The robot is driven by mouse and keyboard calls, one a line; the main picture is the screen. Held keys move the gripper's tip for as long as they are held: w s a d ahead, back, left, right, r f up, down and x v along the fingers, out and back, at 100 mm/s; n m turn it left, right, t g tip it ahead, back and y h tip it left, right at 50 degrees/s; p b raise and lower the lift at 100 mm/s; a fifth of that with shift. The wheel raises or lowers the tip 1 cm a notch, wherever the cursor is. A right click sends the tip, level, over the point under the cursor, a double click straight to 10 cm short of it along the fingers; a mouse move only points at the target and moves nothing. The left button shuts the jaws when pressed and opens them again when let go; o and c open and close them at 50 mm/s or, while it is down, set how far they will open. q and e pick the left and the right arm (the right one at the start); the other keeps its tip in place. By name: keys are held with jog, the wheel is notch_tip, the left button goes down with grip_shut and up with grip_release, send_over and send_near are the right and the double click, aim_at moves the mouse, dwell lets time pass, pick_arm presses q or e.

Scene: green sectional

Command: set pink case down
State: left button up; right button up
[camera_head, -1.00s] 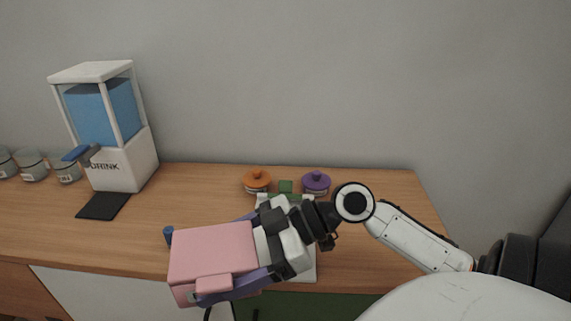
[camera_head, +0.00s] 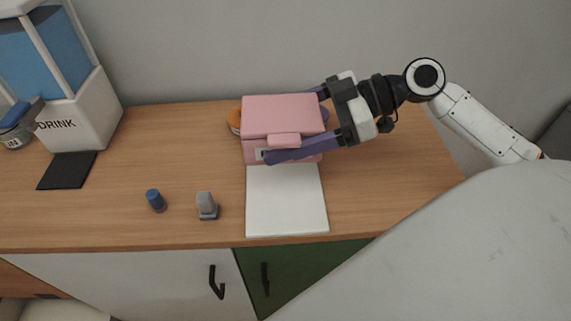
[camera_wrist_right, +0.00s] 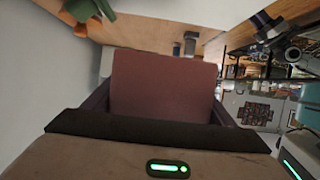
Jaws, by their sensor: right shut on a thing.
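The pink case (camera_head: 284,116) is a closed box with a small front latch. My right gripper (camera_head: 292,124) comes in from the right and is shut on it, with one purple finger along its near side. The case is over the back part of a white board (camera_head: 287,205) on the wooden counter; I cannot tell if it touches. In the right wrist view the case (camera_wrist_right: 163,84) fills the space between the fingers.
A drink dispenser (camera_head: 75,108) with a black mat (camera_head: 67,171) stands at the left. A blue cylinder (camera_head: 155,200) and a grey item (camera_head: 207,206) stand left of the board.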

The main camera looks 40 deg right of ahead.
aim_at(283, 177)
notch_tip(283, 177, down, 9)
jog(key=shift+d+f+b, duration=0.1)
jog(key=shift+f+b, duration=0.05)
jog(key=shift+b, duration=0.2)
jog(key=shift+f, duration=0.2)
jog(key=o, duration=1.2)
